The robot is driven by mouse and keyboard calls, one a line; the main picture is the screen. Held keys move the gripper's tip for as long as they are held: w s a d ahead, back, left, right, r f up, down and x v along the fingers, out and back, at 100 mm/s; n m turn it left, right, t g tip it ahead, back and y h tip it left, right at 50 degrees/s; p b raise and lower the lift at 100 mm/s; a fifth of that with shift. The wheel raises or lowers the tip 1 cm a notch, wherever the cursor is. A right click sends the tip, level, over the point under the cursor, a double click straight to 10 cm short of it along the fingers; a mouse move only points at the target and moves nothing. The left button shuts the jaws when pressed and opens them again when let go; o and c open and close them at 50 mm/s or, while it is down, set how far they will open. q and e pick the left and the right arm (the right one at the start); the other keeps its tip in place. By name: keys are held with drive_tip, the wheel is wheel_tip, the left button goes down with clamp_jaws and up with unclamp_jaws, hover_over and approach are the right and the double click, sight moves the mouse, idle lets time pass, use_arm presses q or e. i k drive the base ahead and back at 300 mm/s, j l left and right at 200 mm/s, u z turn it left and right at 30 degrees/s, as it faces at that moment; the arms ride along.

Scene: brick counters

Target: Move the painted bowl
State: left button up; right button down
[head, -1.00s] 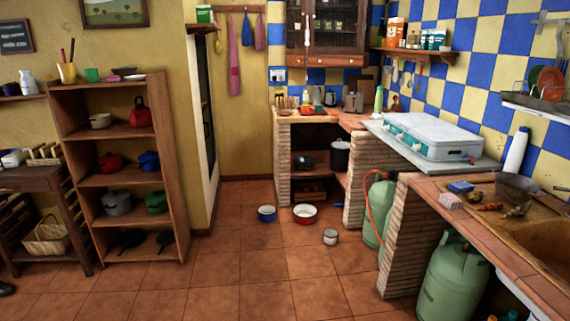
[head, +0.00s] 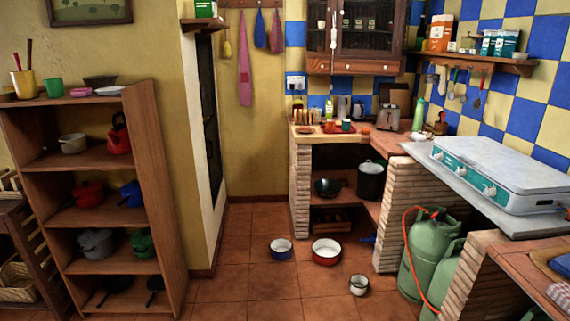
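Several containers stand on the tiled floor in the head view. A blue bowl-like vessel with a pale inside (head: 281,248) is left of a red one with a white inside (head: 326,252). A small pale pot (head: 358,285) is nearer to me on the right. A dark bowl (head: 100,81) and a pink dish (head: 81,92) sit on top of the wooden shelf unit. I cannot tell which of these is the painted bowl. Neither of my grippers is in view.
The wooden shelf unit (head: 150,150) with pots stands at the left. A brick counter (head: 460,285), green gas bottles (head: 430,245) and a white stove (head: 500,170) are at the right. The floor (head: 235,295) between them is open up to the vessels.

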sight(326, 188)
drive_tip(key=i, duration=3.75)
drive_tip(key=i+z, duration=0.1)
drive_tip(key=i, duration=0.4)
drive_tip(key=i+j+z, duration=0.1)
drive_tip(key=i, duration=0.4)
